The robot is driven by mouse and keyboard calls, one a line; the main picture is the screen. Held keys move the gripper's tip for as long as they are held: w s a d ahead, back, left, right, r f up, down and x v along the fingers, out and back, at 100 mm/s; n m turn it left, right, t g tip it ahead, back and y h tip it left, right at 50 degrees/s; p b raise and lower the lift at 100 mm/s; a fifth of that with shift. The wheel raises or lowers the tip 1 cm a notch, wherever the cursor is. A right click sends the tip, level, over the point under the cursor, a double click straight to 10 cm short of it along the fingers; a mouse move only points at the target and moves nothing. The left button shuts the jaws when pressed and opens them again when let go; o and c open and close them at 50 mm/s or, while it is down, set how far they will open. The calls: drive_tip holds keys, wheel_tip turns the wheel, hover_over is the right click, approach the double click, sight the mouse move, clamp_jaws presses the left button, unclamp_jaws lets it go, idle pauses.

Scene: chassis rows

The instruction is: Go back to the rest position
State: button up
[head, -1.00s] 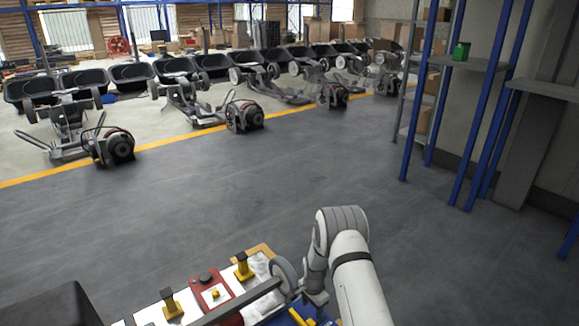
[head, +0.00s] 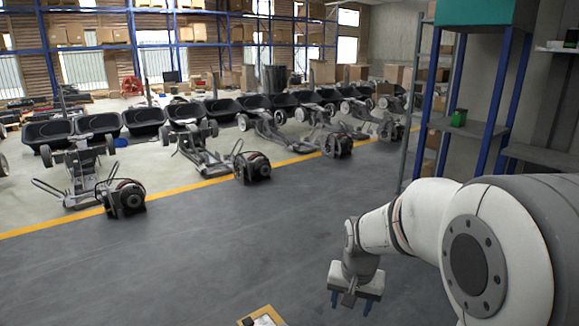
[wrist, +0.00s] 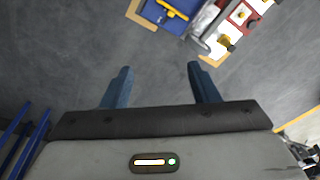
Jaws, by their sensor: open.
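My gripper (head: 351,302) hangs at the end of my white arm, low and right of centre in the head view, above the grey floor. Its two blue fingers point down and stand apart. In the wrist view my gripper (wrist: 160,85) is open, with only bare floor between the fingers. My arm is folded up in front of the camera at the right of the head view.
Blue-posted shelving (head: 466,127) with a green item (head: 459,118) stands at the right. A row of chassis (head: 205,150) lies beyond the yellow line (head: 190,188).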

drive_tip(key=s+d+r+n+t+p, duration=0.1)
drive_tip(key=s+r+n+p, duration=0.2)
drive_tip(key=s+r+p, duration=0.5)
drive_tip(key=s+r, duration=0.7)
drive_tip(key=s, duration=0.2)
drive_tip(key=shift+s+d+r+n, duration=0.2)
drive_tip(key=shift+s+r+n, duration=0.05)
drive_tip(key=shift+r+n, duration=0.1)
